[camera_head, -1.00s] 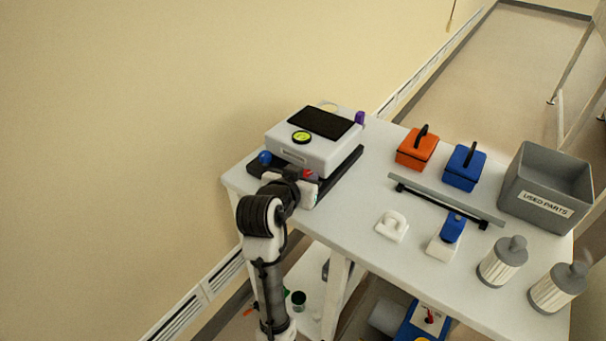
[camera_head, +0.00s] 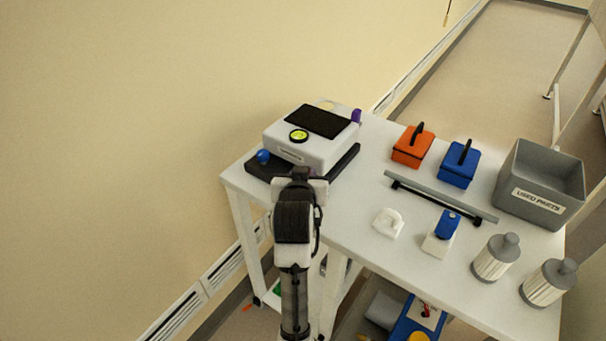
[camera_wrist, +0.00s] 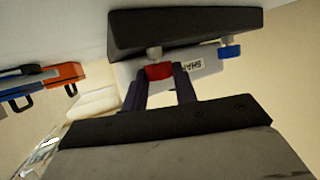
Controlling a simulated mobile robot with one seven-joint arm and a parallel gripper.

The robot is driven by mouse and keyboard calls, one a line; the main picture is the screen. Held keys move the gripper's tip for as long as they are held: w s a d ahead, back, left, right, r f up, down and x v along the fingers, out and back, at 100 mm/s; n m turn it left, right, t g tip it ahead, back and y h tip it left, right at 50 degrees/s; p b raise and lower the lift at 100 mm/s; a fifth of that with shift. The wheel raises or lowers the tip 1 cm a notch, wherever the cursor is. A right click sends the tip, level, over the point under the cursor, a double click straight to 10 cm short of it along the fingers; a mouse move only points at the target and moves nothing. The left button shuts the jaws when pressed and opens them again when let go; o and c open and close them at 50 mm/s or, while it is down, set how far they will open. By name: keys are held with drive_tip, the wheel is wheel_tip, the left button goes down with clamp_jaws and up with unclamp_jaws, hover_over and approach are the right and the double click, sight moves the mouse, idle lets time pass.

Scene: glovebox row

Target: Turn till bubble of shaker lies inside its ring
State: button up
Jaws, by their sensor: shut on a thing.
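The shaker (camera_head: 312,149) is a white box with a black top pad on a dark base plate (camera_head: 346,160), at the table's left end. Its round yellow-green bubble level (camera_head: 299,136) sits on top near the front; the bubble is too small to place against its ring. A blue foot knob (camera_head: 263,156) shows at the left front corner, and at the right in the wrist view (camera_wrist: 230,51). My gripper (camera_wrist: 159,80) is shut on the red foot knob (camera_wrist: 159,71) under the base. In the head view my wrist hides the red knob and the fingertips.
A grey bar (camera_head: 440,197), an orange box (camera_head: 412,147), a blue box (camera_head: 459,165) and a grey "USED PARTS" bin (camera_head: 540,205) stand to the right. White parts and ribbed canisters (camera_head: 496,258) line the front right.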

drive_tip(key=o, duration=1)
drive_tip(key=shift+w+a+m+h+b, duration=0.15)
drive_tip(key=shift+m+h+b, duration=0.2)
drive_tip(key=shift+m+h, duration=0.3)
drive_tip(key=shift+s+a+m+h+b, duration=0.15)
drive_tip(key=shift+m+h+b, duration=0.2)
drive_tip(key=shift+m+h, duration=0.3)
drive_tip(key=m+g+h, duration=0.1)
drive_tip(key=h, duration=0.1)
drive_tip(key=m+g+h, duration=0.1)
drive_tip(key=m+h, duration=0.1)
drive_tip(key=shift+w+a+m+g, duration=0.2)
drive_tip(key=shift+m+g, duration=0.1)
drive_tip(key=b+v, duration=0.3)
drive_tip(key=v, duration=1)
drive_tip(key=shift+s+a+r, duration=0.15)
drive_tip(key=shift+s+a, duration=0.05)
drive_tip(key=shift+s, duration=0.1)
